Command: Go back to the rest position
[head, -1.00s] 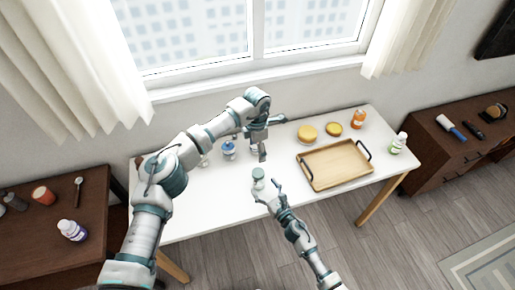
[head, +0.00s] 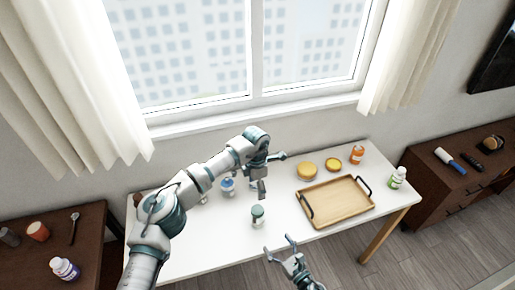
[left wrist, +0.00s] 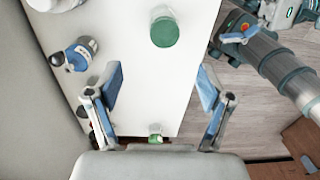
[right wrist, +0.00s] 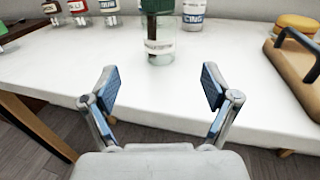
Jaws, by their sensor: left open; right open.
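My left gripper (head: 262,190) is above the white table, behind the green-lidded jar, with its fingers apart and nothing between them in the left wrist view (left wrist: 160,95). My right gripper (head: 280,250) is at the table's front edge, in front of the jar, open and empty in the right wrist view (right wrist: 160,90). The clear jar with the green lid (head: 257,216) stands upright on the table, apart from both grippers. It also shows in the right wrist view (right wrist: 160,48), beyond the fingertips.
Dark cabinets stand at left (head: 85,238) and right (head: 440,180).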

